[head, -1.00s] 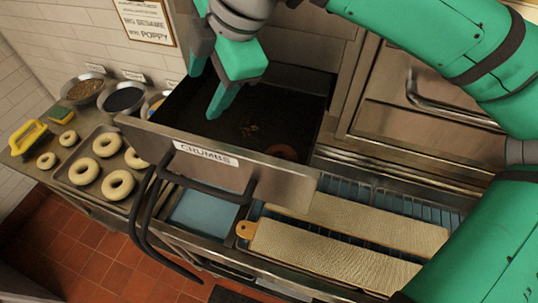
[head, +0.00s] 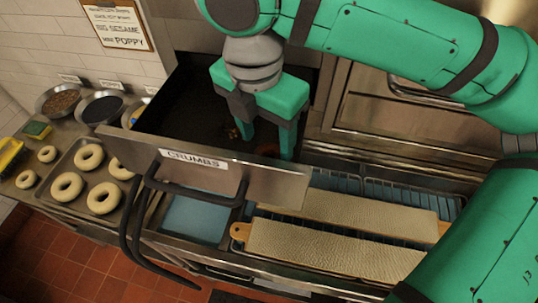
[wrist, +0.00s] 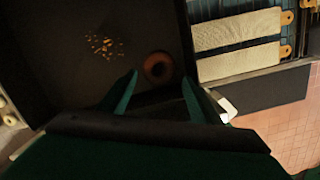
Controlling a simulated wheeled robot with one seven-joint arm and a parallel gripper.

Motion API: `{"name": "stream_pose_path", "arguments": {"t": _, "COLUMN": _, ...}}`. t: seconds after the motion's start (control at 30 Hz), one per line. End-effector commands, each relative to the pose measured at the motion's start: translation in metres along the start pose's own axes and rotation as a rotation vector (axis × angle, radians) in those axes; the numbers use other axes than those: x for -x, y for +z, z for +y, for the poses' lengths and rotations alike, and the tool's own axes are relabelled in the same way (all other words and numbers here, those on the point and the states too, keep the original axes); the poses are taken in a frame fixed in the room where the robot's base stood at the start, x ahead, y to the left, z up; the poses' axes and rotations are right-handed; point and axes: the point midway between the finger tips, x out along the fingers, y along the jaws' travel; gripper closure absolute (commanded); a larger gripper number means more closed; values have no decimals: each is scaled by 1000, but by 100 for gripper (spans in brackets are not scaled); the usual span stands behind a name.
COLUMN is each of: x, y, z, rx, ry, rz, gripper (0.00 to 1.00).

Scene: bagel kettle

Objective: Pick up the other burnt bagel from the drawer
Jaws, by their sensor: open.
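The open drawer (head: 285,182), labelled CRUMBS, has a dark inside. A dark brown burnt bagel (wrist: 158,54) lies flat on its floor in the wrist view, near the drawer's right side. In the head view only a reddish bit of the bagel (head: 268,150) shows between my fingers. My gripper (head: 266,147) points down into the drawer, open and empty. In the wrist view the fingertips of my gripper (wrist: 160,76) stand on either side of the bagel; I cannot tell how far above it they are.
Crumbs (wrist: 103,46) lie on the drawer floor beside the bagel. The drawer's front wall with black handles stands close to my fingers. Pale bagels lie on a tray (head: 84,207) at left, near bowls of toppings. Long cloth-covered boards (head: 335,250) lie at right.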

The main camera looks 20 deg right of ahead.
Motion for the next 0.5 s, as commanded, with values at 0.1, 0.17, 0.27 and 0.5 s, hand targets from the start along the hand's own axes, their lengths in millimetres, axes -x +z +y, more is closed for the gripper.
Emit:
{"name": "stream_pose_path", "arguments": {"t": 0.1, "x": -7, "y": 1, "z": 0, "rx": 0, "ry": -2, "rz": 0, "gripper": 42}}
{"name": "stream_pose_path", "arguments": {"t": 0.17, "x": -14, "y": 2, "z": 0, "rx": 0, "ry": -2, "rz": 0, "gripper": 42}}
{"name": "stream_pose_path", "arguments": {"t": 0.27, "x": -29, "y": 4, "z": 0, "rx": -1, "ry": -3, "rz": -1, "gripper": 42}}
{"name": "stream_pose_path", "arguments": {"t": 0.5, "x": -52, "y": 4, "z": 2, "rx": 0, "ry": 0, "rz": 0, "gripper": 42}}
